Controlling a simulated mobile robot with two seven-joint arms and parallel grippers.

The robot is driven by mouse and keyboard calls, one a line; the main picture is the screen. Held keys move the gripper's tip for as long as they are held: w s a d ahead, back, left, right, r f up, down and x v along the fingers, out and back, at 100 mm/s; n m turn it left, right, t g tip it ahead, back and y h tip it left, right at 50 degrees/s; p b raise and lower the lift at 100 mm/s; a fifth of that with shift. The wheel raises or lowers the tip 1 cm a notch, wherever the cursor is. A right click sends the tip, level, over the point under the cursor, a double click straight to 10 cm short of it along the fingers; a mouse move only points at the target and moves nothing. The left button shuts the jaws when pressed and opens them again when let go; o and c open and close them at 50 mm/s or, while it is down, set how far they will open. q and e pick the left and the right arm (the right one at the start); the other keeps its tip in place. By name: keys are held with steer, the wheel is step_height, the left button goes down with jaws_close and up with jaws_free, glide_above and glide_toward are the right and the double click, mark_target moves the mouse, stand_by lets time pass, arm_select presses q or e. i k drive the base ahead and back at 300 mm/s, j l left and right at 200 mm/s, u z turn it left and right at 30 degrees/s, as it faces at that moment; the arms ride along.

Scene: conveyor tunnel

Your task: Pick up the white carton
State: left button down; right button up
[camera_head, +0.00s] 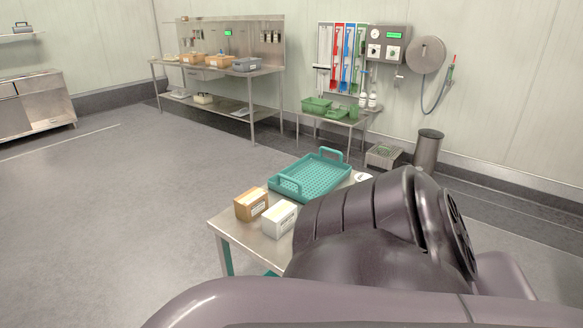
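The white carton (280,218) stands on a small steel table (240,237), close to its front edge. A brown carton (251,204) stands just to its left, with a narrow gap or none between them. One of my arms, dark and large, fills the lower right of the head view and hides the right part of the table. No gripper fingers show in this view, so neither gripper can be seen. Nothing is seen holding the white carton.
A teal perforated tray (311,177) with raised handles sits behind the cartons. A steel workbench (222,78) with boxes stands at the back wall. A side table (340,118) holds green baskets and white bottles. A metal bin (427,151) stands right. The floor at left is clear.

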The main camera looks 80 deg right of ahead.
mark_target(276, 221)
steer(key=i+z, duration=0.3)
steer(key=i, duration=0.25)
steer(key=i+z, duration=0.35)
steer(key=i, duration=0.25)
steer(key=i+z, duration=0.3)
steer(key=i, duration=0.3)
steer(key=i+j+z, duration=0.1)
steer(key=i+z, duration=0.2)
steer(key=i, duration=0.25)
steer(key=z, duration=0.45)
steer(key=i+z, duration=0.15)
steer(key=z, duration=0.25)
steer(key=j+z, duration=0.1)
steer(key=z, duration=0.35)
steer(key=i, duration=0.05)
